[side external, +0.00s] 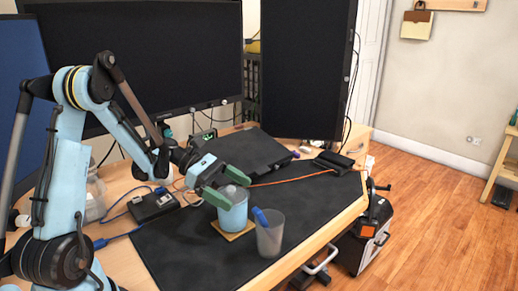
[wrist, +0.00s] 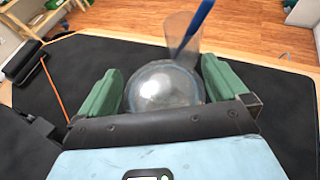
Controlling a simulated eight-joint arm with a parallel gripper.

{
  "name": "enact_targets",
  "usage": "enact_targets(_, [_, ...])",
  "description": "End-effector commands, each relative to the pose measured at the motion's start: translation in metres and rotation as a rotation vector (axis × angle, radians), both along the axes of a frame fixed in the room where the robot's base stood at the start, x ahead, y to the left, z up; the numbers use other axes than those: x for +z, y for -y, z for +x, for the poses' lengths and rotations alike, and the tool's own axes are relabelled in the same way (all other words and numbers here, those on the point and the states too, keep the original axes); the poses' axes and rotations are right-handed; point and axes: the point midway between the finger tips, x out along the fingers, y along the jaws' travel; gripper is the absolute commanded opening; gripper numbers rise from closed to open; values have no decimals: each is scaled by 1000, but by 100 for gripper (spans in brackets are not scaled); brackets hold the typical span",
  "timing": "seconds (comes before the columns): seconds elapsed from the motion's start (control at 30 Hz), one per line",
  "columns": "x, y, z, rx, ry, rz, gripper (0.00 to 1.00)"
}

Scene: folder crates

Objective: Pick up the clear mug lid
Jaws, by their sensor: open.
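The clear mug lid (wrist: 163,84) is a domed transparent cover on top of a light blue mug (side external: 233,214). The mug stands on a small tan coaster (side external: 224,233) on the black desk mat. My gripper (side external: 231,187) has green fingers and is open just above the mug. In the wrist view the open fingers (wrist: 162,85) stand on either side of the lid, one left and one right. The lid's near edge is hidden behind the gripper's body in that view. In the side view the fingers partly cover the lid.
A translucent cup (side external: 270,238) with a blue pen (side external: 260,217) stands close beside the mug, just beyond the lid in the wrist view. Large dark monitors (side external: 140,55) and a black laptop-like slab (side external: 246,158) are behind. An orange cable (side external: 290,180) crosses the mat (side external: 320,205), whose right part is clear.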

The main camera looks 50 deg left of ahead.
Motion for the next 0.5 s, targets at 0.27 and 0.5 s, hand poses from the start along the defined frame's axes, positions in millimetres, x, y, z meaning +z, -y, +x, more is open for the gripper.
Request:
enact_targets(0.27, [0,0,0,0,0,0,76])
enact_targets(0.5, [0,0,0,0,0,0,64])
